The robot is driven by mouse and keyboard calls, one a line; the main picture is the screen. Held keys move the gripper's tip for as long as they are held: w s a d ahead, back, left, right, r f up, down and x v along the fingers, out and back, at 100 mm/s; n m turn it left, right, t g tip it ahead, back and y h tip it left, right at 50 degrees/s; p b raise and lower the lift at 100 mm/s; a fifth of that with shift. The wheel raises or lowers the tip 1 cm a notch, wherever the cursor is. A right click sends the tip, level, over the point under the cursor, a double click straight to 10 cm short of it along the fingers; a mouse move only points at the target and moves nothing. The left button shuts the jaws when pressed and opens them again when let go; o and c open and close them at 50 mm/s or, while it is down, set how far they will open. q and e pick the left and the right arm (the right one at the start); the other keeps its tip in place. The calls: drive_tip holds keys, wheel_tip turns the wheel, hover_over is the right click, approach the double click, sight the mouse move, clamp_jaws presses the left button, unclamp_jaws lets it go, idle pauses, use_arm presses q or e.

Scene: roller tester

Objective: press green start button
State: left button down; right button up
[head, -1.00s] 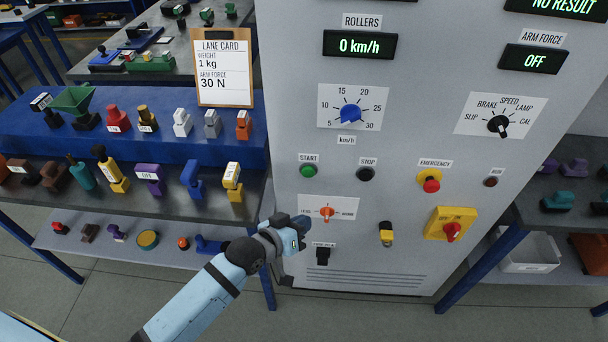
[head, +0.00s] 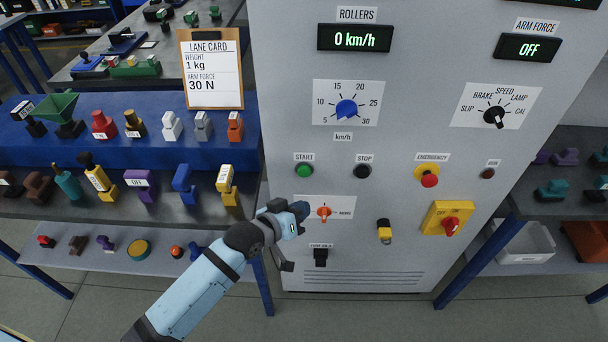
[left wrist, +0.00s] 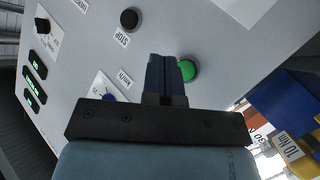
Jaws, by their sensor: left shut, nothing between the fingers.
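The green start button (head: 304,170) sits on the grey cabinet's front under a START label, left of the black stop button (head: 362,171). My left gripper (head: 303,208) is shut and empty, a little below the start button in the head view, by the less/more plate. In the left wrist view the shut fingers (left wrist: 164,62) point at the panel, and the green button (left wrist: 188,70) shows just right of their tips, partly covered by them. I cannot tell whether they touch the panel. The stop button (left wrist: 130,18) is also in the wrist view. My right gripper is not in view.
The cabinet also carries an orange knob (head: 323,211), a red emergency button (head: 429,179), a yellow switch with a red knob (head: 447,219) and a blue dial (head: 346,109). A bench with several small coloured objects and a lane card (head: 211,72) stands at the left.

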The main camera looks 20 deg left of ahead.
sight(304, 171)
use_arm(q)
drive_tip(key=w+a+b, duration=0.2)
drive_tip(key=w, duration=0.4)
drive_tip(key=shift+w, duration=0.4)
idle(0.8)
idle(0.8)
drive_tip(key=shift+w+a, duration=0.1)
drive_tip(key=shift+w, duration=0.35)
